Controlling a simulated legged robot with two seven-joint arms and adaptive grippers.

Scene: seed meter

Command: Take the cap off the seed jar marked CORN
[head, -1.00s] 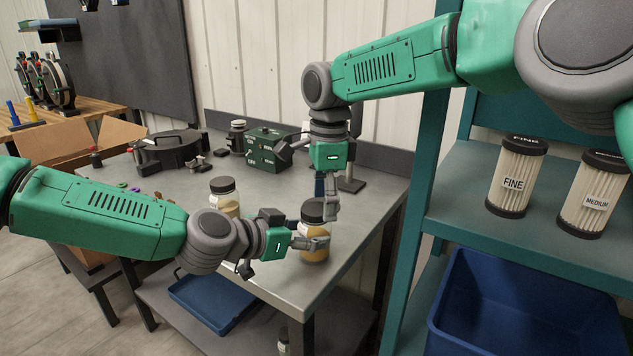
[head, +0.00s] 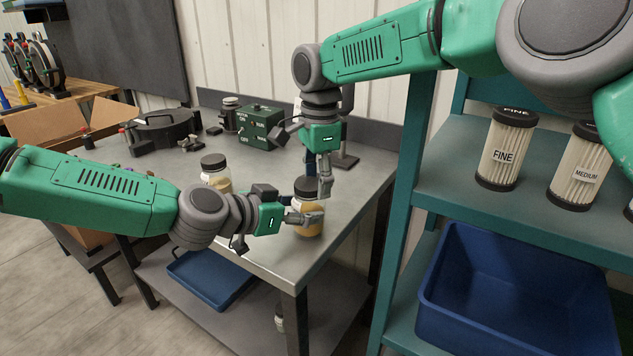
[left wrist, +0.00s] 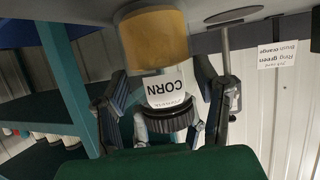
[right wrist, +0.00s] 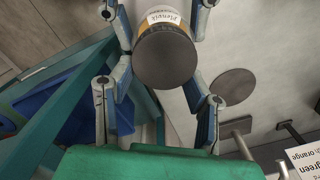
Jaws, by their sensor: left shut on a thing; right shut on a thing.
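The CORN jar (head: 308,229) stands upright near the front right edge of the grey table, with yellow contents and a dark cap (head: 306,186) on top. My left gripper (head: 306,219) is shut around the jar's body. In the left wrist view the jar shows upside down, with its CORN label (left wrist: 168,84) between my left fingers and the ribbed cap (left wrist: 167,118) below. My right gripper (head: 325,190) points down from above and is shut on the cap. In the right wrist view the cap's round top (right wrist: 165,56) sits between my right fingers.
A second capped jar (head: 215,170) stands behind and to the left. A green box (head: 260,127) and a black round device (head: 163,132) are farther back. A teal shelf (head: 462,165) with filter cylinders and a blue bin (head: 520,290) stands at right. Bare tabletop lies behind the jar.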

